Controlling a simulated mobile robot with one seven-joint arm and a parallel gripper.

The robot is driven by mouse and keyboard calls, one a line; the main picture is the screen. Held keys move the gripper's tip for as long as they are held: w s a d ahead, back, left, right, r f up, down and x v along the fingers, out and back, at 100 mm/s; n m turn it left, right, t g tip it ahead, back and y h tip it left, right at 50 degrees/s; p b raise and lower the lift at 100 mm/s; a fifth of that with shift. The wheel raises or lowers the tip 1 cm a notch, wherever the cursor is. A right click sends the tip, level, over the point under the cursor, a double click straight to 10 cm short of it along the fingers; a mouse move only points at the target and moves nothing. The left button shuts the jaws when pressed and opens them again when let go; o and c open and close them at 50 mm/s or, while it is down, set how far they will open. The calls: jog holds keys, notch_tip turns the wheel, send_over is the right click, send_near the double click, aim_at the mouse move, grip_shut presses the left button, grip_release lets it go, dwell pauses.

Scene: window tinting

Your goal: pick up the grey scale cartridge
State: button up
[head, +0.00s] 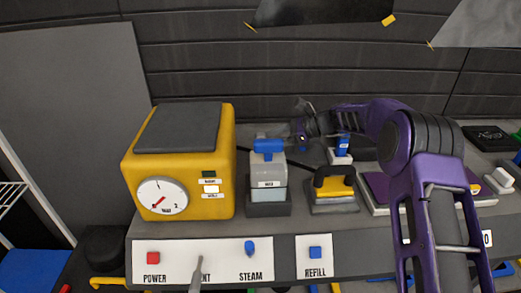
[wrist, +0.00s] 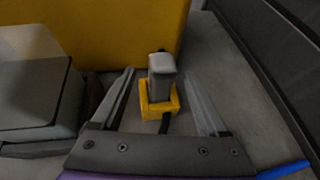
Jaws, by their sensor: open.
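The grey cartridge (wrist: 162,75) stands upright in a small yellow holder (wrist: 172,104) on the counter in the wrist view. My gripper (wrist: 160,73) is open, with one finger on each side of the cartridge and holder; I cannot tell whether either finger touches them. In the head view my gripper (head: 303,133) is at the back of the counter, behind and right of the grey water tank. The cartridge cannot be made out there.
A yellow steam machine (head: 180,165) stands left of the grey tank (head: 268,178) with its blue top. A yellow iron-like tool (head: 333,190) and a blue piece in a white holder (head: 342,147) stand right. The dark wall (wrist: 275,55) runs close along the right in the wrist view.

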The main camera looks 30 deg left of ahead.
jog(key=shift+x, duration=2.7)
jog(key=shift+r, duration=0.1)
grip_shut()
